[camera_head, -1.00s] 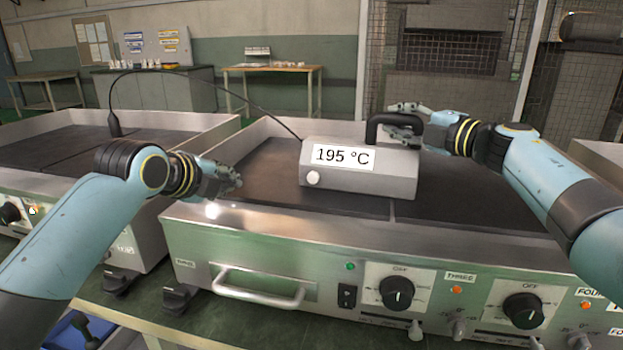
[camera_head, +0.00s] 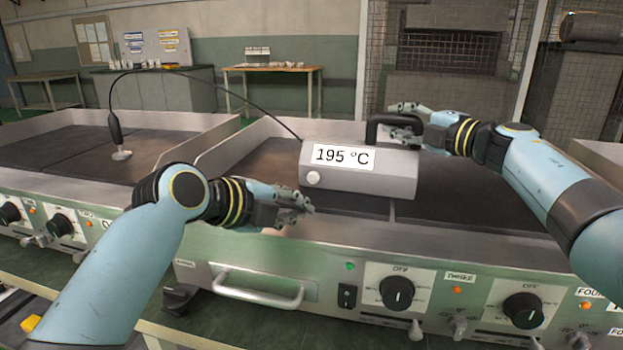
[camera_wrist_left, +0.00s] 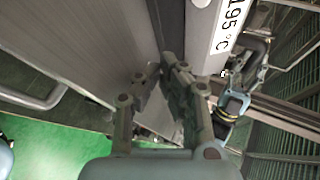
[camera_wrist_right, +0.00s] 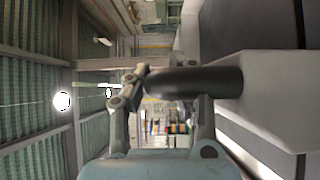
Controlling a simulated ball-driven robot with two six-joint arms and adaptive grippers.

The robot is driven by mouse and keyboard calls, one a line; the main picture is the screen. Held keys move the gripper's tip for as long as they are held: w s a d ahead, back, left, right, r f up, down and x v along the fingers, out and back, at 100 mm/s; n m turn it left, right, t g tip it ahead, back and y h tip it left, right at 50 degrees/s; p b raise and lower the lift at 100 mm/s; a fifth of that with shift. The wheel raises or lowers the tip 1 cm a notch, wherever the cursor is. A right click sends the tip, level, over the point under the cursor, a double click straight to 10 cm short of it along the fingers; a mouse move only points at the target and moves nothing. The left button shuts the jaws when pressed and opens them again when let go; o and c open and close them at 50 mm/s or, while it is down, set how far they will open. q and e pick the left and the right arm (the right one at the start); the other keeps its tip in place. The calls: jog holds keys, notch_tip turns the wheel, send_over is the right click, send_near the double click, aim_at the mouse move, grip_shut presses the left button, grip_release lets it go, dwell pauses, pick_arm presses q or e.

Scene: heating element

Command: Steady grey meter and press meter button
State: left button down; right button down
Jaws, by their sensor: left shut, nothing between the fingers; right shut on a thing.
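The grey meter (camera_head: 375,183) sits on the dark hotplate and its display reads 195 °C. Its round white button (camera_head: 313,178) is at the lower left of its front face. My right gripper (camera_head: 402,122) is shut on the meter's black handle (camera_head: 376,130); the handle also shows between the fingers in the right wrist view (camera_wrist_right: 195,82). My left gripper (camera_head: 308,205) is shut and empty, just in front of the meter and a little below the button, apart from it. In the left wrist view the meter (camera_wrist_left: 208,40) is beyond the left fingertips (camera_wrist_left: 160,72).
A black cable runs from the meter to a probe (camera_head: 115,130) standing on the left hotplate (camera_head: 60,150). The cooker's front panel has knobs (camera_head: 398,292) and a handle bar (camera_head: 257,290). The hotplate left of the meter is clear.

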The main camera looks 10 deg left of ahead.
aim_at(311, 200)
pick_arm(q)
jog(key=shift+w+d, duration=0.2)
jog(key=shift+w, duration=4)
pick_arm(e)
jog(key=shift+f, duration=0.25)
pick_arm(q)
jog(key=shift+w, duration=0.4)
jog(key=shift+w, duration=0.55)
jog(key=shift+s, duration=1)
jog(key=shift+s, duration=0.1)
jog(key=shift+s+a, duration=0.15)
jog(key=shift+s, duration=2.25)
